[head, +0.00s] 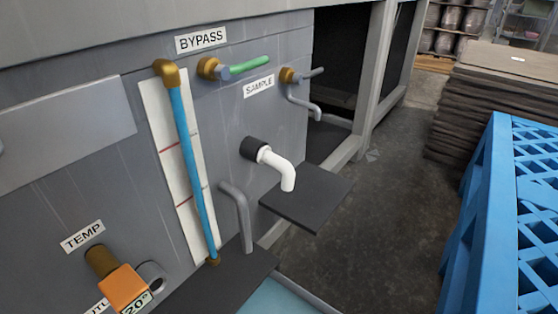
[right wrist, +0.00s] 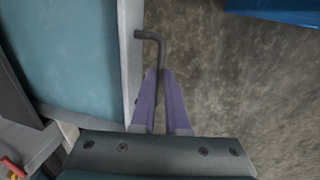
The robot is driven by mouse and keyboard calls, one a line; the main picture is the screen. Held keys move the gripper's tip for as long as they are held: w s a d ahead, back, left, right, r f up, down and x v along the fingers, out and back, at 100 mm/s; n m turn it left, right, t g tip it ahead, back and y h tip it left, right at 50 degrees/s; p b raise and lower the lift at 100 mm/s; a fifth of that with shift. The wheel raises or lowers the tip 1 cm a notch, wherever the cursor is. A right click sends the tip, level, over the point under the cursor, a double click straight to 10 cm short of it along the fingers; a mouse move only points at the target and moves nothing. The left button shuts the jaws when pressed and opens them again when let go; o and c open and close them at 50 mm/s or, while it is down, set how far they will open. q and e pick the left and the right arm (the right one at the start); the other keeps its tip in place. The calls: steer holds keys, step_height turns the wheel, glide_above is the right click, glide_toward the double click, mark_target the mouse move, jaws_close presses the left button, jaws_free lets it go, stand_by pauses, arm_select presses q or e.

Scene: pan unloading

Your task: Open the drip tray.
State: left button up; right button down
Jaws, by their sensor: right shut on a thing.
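The drip tray appears as a teal surface with a pale grey rim (right wrist: 131,60) on the left of the right wrist view. A light-blue piece with a grey rim (head: 296,290) at the bottom edge of the head view looks like the same tray. A dark bent rod handle (right wrist: 152,36) sticks out from the rim. My left gripper is in neither view.
Above the tray, the grey machine wall carries a white spout (head: 285,171), a blue sight tube (head: 192,165), and a bypass valve (head: 232,68). A dark shelf (head: 306,194) juts out under the spout. A blue pallet (head: 500,210) stands right; bare floor lies between.

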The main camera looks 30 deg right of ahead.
steer(key=c, duration=0.9)
jaws_free()
steer(key=r+p, duration=0.2)
steer(key=r, duration=0.1)
steer(key=s+r+p, duration=0.1)
steer(key=r+p, duration=0.2)
steer(key=s+r+p, duration=0.1)
steer(key=r+p, duration=0.2)
steer(key=shift+d+r, duration=0.35)
steer(key=shift+w+p, duration=0.1)
steer(key=shift+p, duration=0.25)
